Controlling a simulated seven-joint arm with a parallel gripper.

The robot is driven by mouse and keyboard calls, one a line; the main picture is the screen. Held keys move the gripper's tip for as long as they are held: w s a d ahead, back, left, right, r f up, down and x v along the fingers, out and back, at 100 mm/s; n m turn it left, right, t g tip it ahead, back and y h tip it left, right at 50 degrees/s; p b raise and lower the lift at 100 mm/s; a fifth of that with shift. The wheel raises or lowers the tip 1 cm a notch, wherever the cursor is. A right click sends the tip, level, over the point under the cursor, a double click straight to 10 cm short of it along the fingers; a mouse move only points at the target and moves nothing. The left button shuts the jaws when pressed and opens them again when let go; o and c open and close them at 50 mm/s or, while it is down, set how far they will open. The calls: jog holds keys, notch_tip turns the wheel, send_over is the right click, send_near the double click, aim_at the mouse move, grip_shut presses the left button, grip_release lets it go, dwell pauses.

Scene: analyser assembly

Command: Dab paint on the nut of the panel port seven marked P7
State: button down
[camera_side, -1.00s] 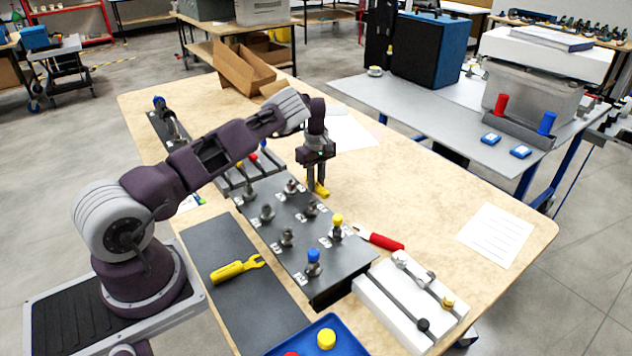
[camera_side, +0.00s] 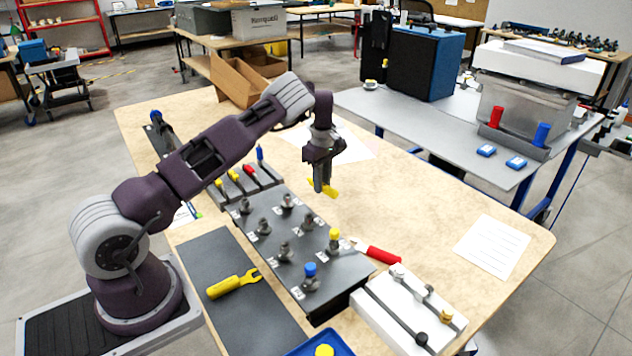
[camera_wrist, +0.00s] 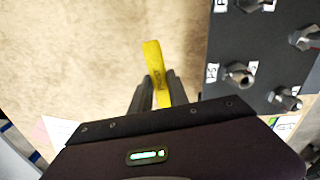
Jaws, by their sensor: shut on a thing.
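My gripper (camera_side: 324,187) is shut on a yellow paint marker, whose end (camera_side: 331,190) sticks out at the fingertips. In the wrist view the yellow marker (camera_wrist: 157,75) lies between the fingers (camera_wrist: 155,95) and points away from the wrist. The dark port panel (camera_side: 345,272) lies in front of and left of the gripper in the side view. It carries several metal ports with nuts and small white labels. The labels are too small to read surely, so I cannot tell which port is P7. In the wrist view the panel (camera_wrist: 235,110) is to the right, apart from the marker.
A rack with coloured pens (camera_side: 250,177) stands behind the panel. One port has a yellow cap (camera_side: 334,236), another a blue cap (camera_side: 310,271). A red-handled tool (camera_side: 383,255) and a white fixture (camera_side: 390,325) lie to the right. A yellow wrench (camera_side: 233,285) lies on a dark mat (camera_side: 225,250).

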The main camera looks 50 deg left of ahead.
jog(key=d+r+n, duration=0.2)
jog(key=d+n, duration=0.6)
jog(key=d, duration=0.2)
jog(key=d+r+n, duration=0.3)
jog(key=d+n, duration=0.5)
jog(key=d, duration=0.2)
jog(key=shift+r, duration=0.3)
jog(key=shift+s, duration=0.1)
jog(key=shift+s+f, duration=0.25)
jog(key=shift+f, duration=0.85)
jog(key=shift+s+f, duration=0.25)
jog(key=shift+f, duration=0.85)
jog(key=shift+s+f, duration=0.2)
jog(key=shift+s, duration=0.8)
jog(key=shift+s, duration=0.5)
